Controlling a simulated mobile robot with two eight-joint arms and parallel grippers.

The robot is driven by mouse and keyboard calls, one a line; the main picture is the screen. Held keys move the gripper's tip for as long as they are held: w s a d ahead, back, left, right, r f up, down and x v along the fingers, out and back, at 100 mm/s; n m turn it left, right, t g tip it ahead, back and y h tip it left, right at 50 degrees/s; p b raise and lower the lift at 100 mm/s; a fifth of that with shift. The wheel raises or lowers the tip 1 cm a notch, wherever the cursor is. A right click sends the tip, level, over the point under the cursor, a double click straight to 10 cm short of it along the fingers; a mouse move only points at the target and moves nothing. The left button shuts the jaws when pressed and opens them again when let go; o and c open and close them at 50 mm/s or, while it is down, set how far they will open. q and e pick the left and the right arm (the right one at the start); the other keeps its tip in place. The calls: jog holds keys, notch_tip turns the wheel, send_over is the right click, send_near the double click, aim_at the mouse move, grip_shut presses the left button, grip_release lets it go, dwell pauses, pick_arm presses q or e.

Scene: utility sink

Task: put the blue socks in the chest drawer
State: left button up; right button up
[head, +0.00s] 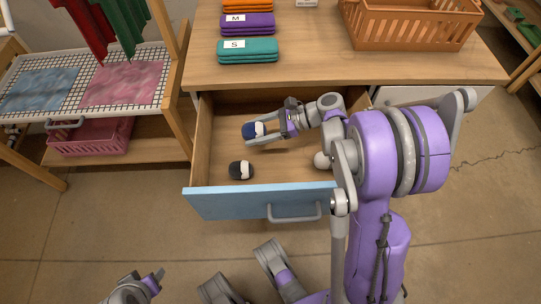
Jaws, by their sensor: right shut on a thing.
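The chest drawer (220,110) with the blue front is pulled open in the middle of the head view. My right gripper (262,133) reaches into it from the right and is shut on the blue socks (249,132), a small rolled bundle with a white band. The bundle is over the drawer's inside, towards the back left; I cannot tell whether it touches the drawer floor. My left gripper (150,283) is low at the bottom left, away from the drawer, and its opening is not clear.
Dark socks (241,170) with a pale band lie in the drawer's front left. A pale rounded thing (322,160) shows at its right, partly behind my arm. Folded cloths (248,50) and an orange basket (414,25) stand on the chest top. A rack (60,115) stands left.

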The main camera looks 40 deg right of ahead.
aim_at(257, 152)
notch_tip(257, 152, down, 9)
jog(key=b, duration=0.2)
jog(key=shift+r+b, duration=0.1)
jog(key=shift+b, duration=0.25)
jog(key=o, duration=1.1)
jog(key=shift+c, duration=0.2)
jog(key=p+v, duration=0.2)
jog(key=v, duration=0.5)
jog(key=shift+d+r, duration=0.15)
jog(key=shift+d, duration=0.05)
